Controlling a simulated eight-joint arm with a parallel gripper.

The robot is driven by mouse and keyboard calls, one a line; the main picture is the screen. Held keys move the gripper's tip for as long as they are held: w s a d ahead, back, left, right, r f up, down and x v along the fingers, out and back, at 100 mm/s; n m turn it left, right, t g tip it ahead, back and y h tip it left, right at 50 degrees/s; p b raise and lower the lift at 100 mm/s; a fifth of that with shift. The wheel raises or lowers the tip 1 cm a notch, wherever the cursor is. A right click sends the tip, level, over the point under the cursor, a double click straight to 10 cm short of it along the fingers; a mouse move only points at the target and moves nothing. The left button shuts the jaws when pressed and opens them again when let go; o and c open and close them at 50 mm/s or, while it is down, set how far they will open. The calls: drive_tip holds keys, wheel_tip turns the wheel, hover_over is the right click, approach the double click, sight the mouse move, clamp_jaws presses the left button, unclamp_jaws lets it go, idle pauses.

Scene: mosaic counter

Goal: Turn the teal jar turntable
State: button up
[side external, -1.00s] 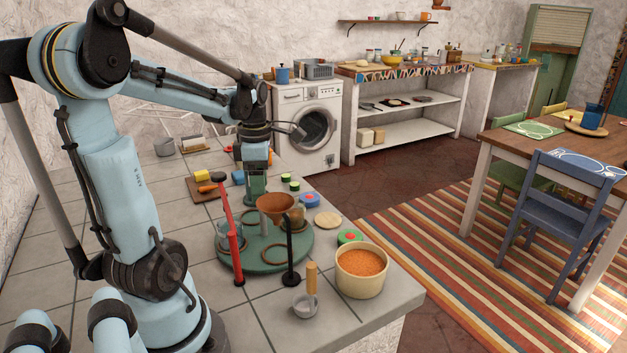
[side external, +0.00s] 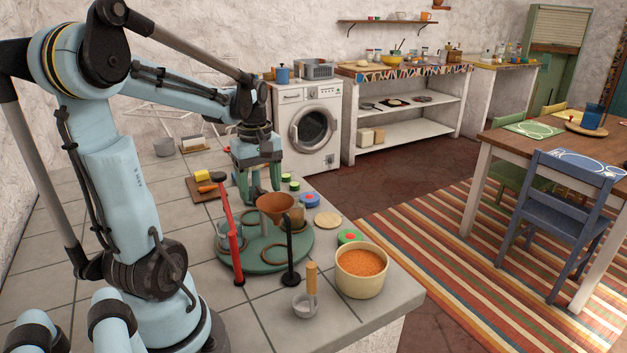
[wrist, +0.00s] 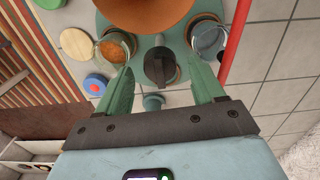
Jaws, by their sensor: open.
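The teal turntable (side external: 256,266) lies flat on the tiled counter, with brown rings on it. A brown funnel (side external: 277,203) stands above it and hides part of it. In the wrist view the turntable (wrist: 144,42) carries a jar with orange contents (wrist: 113,48), a clear glass jar (wrist: 208,38) and a dark-topped round item (wrist: 160,67). A small teal peg (wrist: 153,102) shows near its edge, between my fingers. My gripper (side external: 259,194) is open and empty, pointing down at the turntable's far side. Contact with the peg cannot be told.
A red post (side external: 236,245) and a black post (side external: 290,255) stand at the near side. A bowl of orange grains (side external: 361,273), a scoop (side external: 308,295), coloured lids and a wooden disc (side external: 327,220) lie around. A cutting board (side external: 205,190) lies behind left.

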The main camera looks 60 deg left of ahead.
drive_tip(key=shift+r+m, duration=0.3)
drive_tip(key=shift+r, duration=0.05)
wheel_tip(320, 180, up, 11)
drive_tip(key=w+d+f+m+t, duration=0.3)
drive_tip(key=d+f+m+t, duration=0.15)
drive_tip(key=d+m, duration=0.55)
drive_tip(key=w+d+f+m+t, duration=0.3)
drive_tip(key=d+f+m, duration=0.4)
drive_tip(key=d, duration=0.5)
drive_tip(key=shift+s+d+r+n+g, duration=0.45)
drive_tip(key=shift+s+r+n+g, duration=0.5)
drive_tip(key=shift+s+r+g, duration=0.25)
drive_tip(key=shift+s+d+r+n+g, duration=0.5)
drive_tip(key=shift+s+r+n+g, duration=0.55)
drive_tip(key=shift+g, duration=0.25)
drive_tip(key=shift+s+d+r+n+g, duration=0.45)
drive_tip(key=shift+s+r+n+g, duration=0.55)
drive_tip(key=shift+s+g, duration=0.25)
drive_tip(key=w+a+f+m+t, duration=0.2)
drive_tip(key=w+f+m+t, duration=0.3)
drive_tip(key=w+m+t, duration=0.1)
drive_tip(key=shift+w+a+f+m+t, duration=0.25)
drive_tip(key=shift+a+m+t, duration=0.15)
drive_tip(key=shift+m+t, duration=0.15)
